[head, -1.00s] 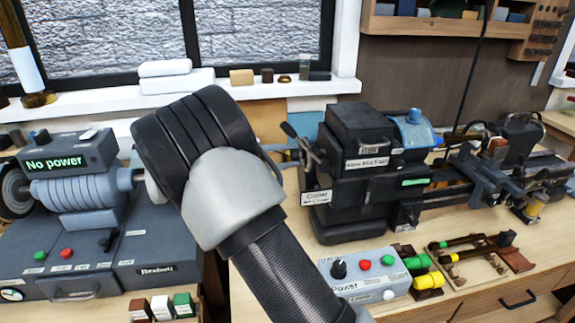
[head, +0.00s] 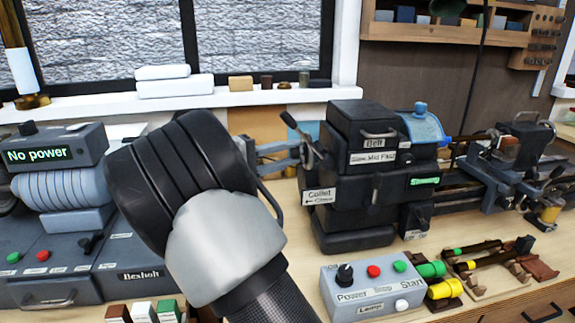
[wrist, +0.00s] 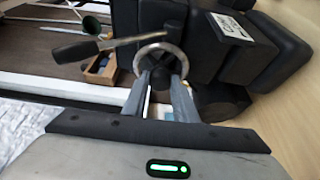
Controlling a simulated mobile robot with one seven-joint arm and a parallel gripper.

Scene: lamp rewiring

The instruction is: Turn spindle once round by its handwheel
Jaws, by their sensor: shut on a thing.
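The lathe (head: 350,190) is a black machine with a blue cover, standing on the bench. Its handwheel (wrist: 178,52) shows in the wrist view as a pale metal ring around a dark hub at the spindle end. My gripper (wrist: 160,80) has its two grey fingers on either side of that hub, at the near side of the ring, and is shut on the handwheel. A rod with a dark handle (wrist: 75,51) crosses at the ring's top left. In the head view my gripper (head: 298,152) meets the headstock's left end; my wrist hides part of it.
A control box (head: 370,282) with a black knob and buttons stands in front of the lathe. Yellow and green tools lie beside it. A grey machine (head: 60,230) showing "No power" stands at left. The windowsill (head: 110,106) holds small blocks behind my arm.

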